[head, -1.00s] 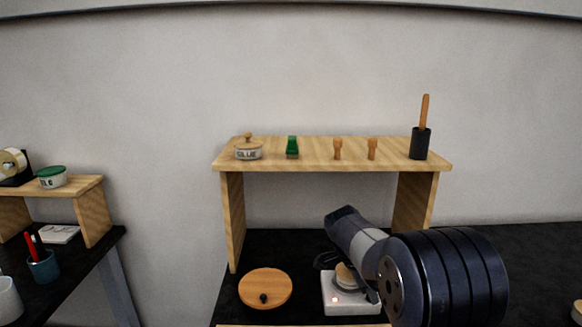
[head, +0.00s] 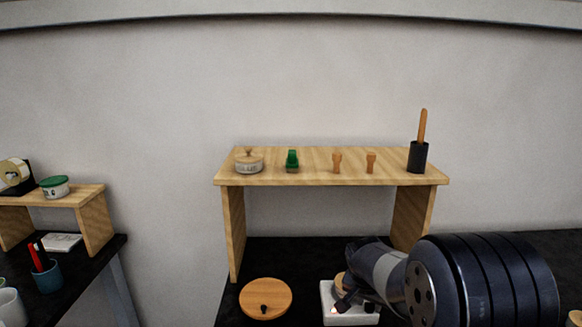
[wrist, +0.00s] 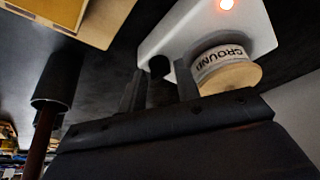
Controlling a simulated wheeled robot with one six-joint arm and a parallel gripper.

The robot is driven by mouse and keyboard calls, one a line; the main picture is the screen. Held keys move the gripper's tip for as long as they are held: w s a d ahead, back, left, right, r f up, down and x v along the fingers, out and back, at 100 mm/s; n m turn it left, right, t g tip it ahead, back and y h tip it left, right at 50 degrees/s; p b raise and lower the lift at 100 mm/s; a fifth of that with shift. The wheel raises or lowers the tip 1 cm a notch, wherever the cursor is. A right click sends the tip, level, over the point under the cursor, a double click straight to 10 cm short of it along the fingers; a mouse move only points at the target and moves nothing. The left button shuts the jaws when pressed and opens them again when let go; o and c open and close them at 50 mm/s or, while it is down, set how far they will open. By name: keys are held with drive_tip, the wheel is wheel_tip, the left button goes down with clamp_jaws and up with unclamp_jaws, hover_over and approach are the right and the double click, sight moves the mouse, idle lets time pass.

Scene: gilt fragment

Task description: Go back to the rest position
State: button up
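My gripper (wrist: 160,86) shows at the bottom of the wrist view, its two dark fingers apart with nothing held between them. In the head view my gripper (head: 346,298) is small and partly hidden by my arm, over the white device (head: 350,318) on the black bench. In the wrist view the white device (wrist: 190,28) has a lit red light and a dark round knob just beyond the fingers. A jar labelled GROUND (wrist: 222,62) stands by the right finger; whether they touch I cannot tell.
A wooden shelf (head: 320,180) stands over the bench, carrying a glue pot, a green-handled item, two wooden pegs and a black holder. A round wooden board (head: 265,299) lies left of the device. A side bench stands at the far left.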

drive_tip(key=shift+s+d+n+t+y+p, duration=0.15)
drive_tip(key=shift+n+y+p, duration=0.3)
drive_tip(key=shift+n+p, duration=0.55)
drive_tip(key=shift+w+d+n+t+y+p, duration=0.15)
drive_tip(key=shift+n+y+p, duration=0.4)
drive_tip(key=shift+n, duration=0.75)
drive_tip(key=shift+s+n+y+p, duration=0.1)
drive_tip(key=shift+n+y+p, duration=0.3)
drive_tip(key=shift+n, duration=0.6)
drive_tip(key=shift+r, duration=0.1)
drive_tip(key=shift+s+r, duration=0.25)
drive_tip(key=shift+r, duration=0.3)
drive_tip(key=shift+a, duration=0.1)
